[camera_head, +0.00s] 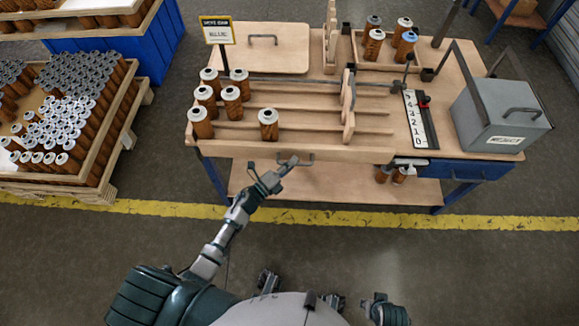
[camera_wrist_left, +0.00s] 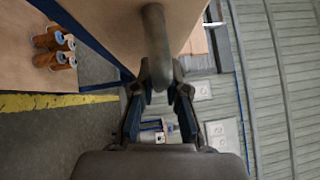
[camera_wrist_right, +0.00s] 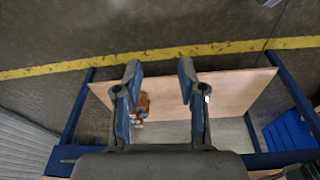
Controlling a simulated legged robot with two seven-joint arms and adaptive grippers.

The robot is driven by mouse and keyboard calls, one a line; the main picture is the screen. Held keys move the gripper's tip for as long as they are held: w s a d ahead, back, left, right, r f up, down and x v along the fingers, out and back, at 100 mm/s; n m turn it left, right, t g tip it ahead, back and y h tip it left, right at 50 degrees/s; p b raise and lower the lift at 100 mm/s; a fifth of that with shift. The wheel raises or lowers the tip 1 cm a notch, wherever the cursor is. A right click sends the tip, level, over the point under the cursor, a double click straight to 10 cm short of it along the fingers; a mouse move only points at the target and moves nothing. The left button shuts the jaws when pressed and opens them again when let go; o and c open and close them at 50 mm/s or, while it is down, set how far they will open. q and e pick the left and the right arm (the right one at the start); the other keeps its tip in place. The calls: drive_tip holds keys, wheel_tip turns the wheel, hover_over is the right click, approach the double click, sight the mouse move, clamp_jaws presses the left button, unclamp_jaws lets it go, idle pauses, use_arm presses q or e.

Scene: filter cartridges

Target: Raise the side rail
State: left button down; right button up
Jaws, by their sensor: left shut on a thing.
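The side rail (camera_head: 230,149) is a long pale wooden board along the front edge of the workbench, with a grey bar handle (camera_head: 308,160) on its front face. My left gripper (camera_head: 284,168) is at this handle. In the left wrist view my left gripper (camera_wrist_left: 162,88) is shut on the thick grey handle (camera_wrist_left: 158,35), and the rail's wooden face shows beside it (camera_wrist_left: 105,20). My right gripper (camera_wrist_right: 160,72) is open and empty in the right wrist view. In the head view part of the right arm shows low at the right, away from the bench.
Several brown cartridges with white caps (camera_head: 232,103) stand in lanes behind the rail. A grey lidded box (camera_head: 500,117) and a number strip (camera_head: 415,118) are at the right. A lower shelf (camera_head: 330,187) lies under the bench. The floor in front is clear.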

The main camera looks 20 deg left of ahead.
use_arm(q)
drive_tip(key=shift+d+r+p, duration=0.15)
drive_tip(key=shift+r+p, duration=0.05)
drive_tip(key=shift+r, duration=0.45)
drive_tip(key=shift+d+r+p, duration=0.15)
drive_tip(key=shift+r+p, duration=0.05)
drive_tip(key=shift+r, duration=0.4)
use_arm(e)
drive_tip(key=x, duration=0.4)
drive_tip(key=shift+s+f, duration=0.1)
drive_tip(key=shift+f, duration=0.25)
use_arm(q)
drive_tip(key=c, duration=1.2)
unclamp_jaws()
drive_tip(key=shift+d, duration=0.2)
use_arm(e)
drive_tip(key=shift+d, duration=0.2)
use_arm(q)
drive_tip(key=v, duration=1.2)
drive_tip(key=shift+f, duration=0.1)
use_arm(e)
drive_tip(key=shift+a, duration=0.2)
